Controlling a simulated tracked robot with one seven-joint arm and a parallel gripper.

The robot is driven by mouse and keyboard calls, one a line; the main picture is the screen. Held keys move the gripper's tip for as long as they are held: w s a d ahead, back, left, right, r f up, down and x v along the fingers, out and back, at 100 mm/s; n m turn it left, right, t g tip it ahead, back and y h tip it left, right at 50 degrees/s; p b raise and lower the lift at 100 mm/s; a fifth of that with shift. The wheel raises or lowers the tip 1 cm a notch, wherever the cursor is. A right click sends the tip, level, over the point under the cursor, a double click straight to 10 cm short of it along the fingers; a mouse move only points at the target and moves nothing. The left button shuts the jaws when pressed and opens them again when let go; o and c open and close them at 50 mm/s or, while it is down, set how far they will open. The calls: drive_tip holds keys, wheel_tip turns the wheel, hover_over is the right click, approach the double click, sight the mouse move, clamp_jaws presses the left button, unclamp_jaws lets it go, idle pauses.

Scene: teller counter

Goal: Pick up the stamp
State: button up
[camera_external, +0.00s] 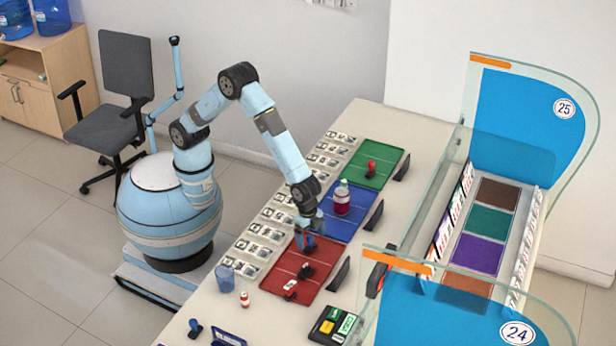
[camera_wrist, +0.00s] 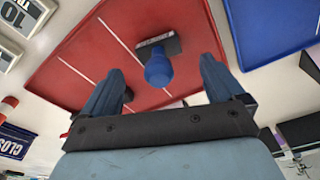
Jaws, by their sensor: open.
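In the wrist view a stamp (camera_wrist: 158,68) with a blue knob handle and a dark base stands on the red mat (camera_wrist: 85,50). My gripper (camera_wrist: 161,72) is open, with one finger on each side of the stamp in the picture and gaps between them. In the external view my gripper (camera_external: 307,240) points down over the upper part of the red mat (camera_external: 325,282). It largely hides the stamp there. Another stamp (camera_external: 195,328), blue-handled, stands at the counter's near left.
Red and dark items (camera_external: 305,270) lie on the red mat close to my gripper. A bottle (camera_external: 341,200) stands on the blue mat (camera_external: 336,225), and a red stamp (camera_external: 371,167) on the green mat. A blue cup (camera_external: 225,278) stands left of the red mat.

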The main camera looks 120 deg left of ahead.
sight(311, 244)
wheel_tip(311, 244, down, 4)
drive_tip(key=shift+r, duration=0.1)
drive_tip(key=c, duration=1.1)
drive_tip(key=shift+c, duration=0.2)
drive_tip(key=shift+r, duration=0.1)
drive_tip(key=shift+r, duration=0.25)
wheel_tip(311, 244, up, 2)
drive_tip(key=shift+r, duration=0.15)
drive_tip(key=s+a+r, duration=0.3)
drive_tip(key=s+r, duration=0.7)
drive_tip(key=s, duration=0.3)
drive_tip(key=shift+s+a, duration=0.25)
drive_tip(key=shift+s, duration=0.05)
